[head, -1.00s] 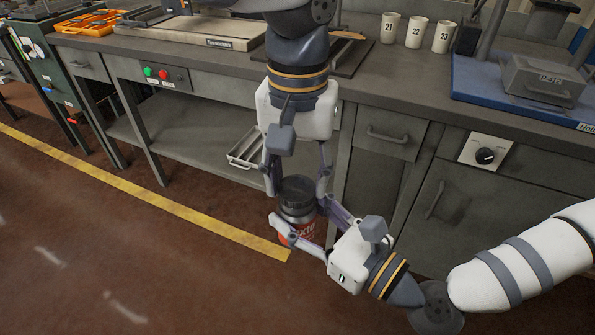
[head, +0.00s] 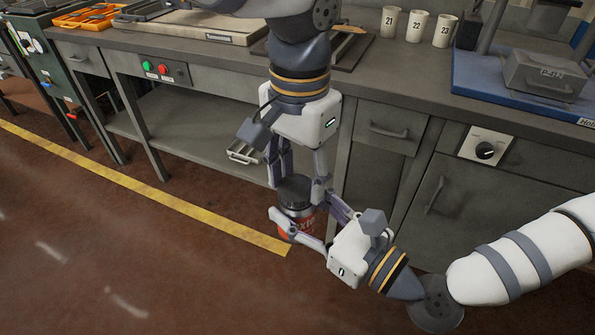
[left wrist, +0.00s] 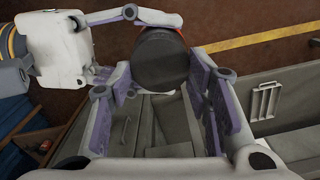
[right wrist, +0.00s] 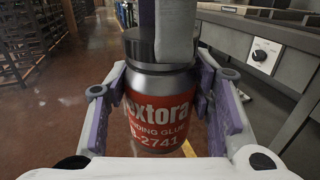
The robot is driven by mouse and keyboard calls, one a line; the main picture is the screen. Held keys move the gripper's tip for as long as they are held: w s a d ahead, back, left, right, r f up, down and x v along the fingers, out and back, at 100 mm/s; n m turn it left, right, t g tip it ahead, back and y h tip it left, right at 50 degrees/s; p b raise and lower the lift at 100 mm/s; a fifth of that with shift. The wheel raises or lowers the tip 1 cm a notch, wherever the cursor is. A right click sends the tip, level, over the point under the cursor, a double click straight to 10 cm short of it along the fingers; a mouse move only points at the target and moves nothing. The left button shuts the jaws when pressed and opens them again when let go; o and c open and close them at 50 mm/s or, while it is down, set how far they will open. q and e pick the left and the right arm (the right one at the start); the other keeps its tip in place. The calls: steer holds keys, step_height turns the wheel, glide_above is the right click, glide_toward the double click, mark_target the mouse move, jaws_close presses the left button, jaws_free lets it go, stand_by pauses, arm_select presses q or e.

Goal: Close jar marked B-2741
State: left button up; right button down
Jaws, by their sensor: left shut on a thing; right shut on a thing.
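The jar (head: 301,225) is silver with a red label. In the right wrist view the label of the jar (right wrist: 157,118) reads "extora" and B-2741. My right gripper (head: 304,212) is shut around the jar's body from the side and holds it upright in front of the bench. A black lid (head: 294,188) sits at the top of the jar. My left gripper (head: 296,190) points down from above and is shut on the lid. The lid (left wrist: 160,58) fills the space between its fingers in the left wrist view. One left finger hides part of the lid in the right wrist view.
A grey workbench (head: 230,60) with drawers stands behind the grippers. On it are white cups (head: 418,27) numbered 21, 22 and 23, and a blue base (head: 500,95) at the right. Open floor with a yellow line (head: 150,192) lies at the left.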

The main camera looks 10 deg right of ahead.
arm_select(q)
steer(key=m, duration=0.4)
steer(key=shift+s+d, duration=0.1)
steer(key=m, duration=0.8)
steer(key=shift+s, duration=0.15)
steer(key=m, duration=0.7)
steer(key=shift+s+m, duration=0.1)
steer(key=shift+m, duration=0.3)
steer(key=m, duration=0.4)
steer(key=shift+a, duration=0.2)
steer(key=m, duration=0.3)
steer(key=shift+a+m, duration=0.1)
steer(key=shift+m, duration=0.3)
steer(key=m, duration=0.3)
steer(key=shift+m, duration=0.3)
steer(key=m, duration=0.3)
steer(key=shift+a, duration=0.1)
steer(key=m, duration=0.4)
steer(key=shift+f+m, duration=0.15)
steer(key=shift+m, duration=0.25)
steer(key=shift+a+m, duration=0.1)
steer(key=shift+m, duration=0.5)
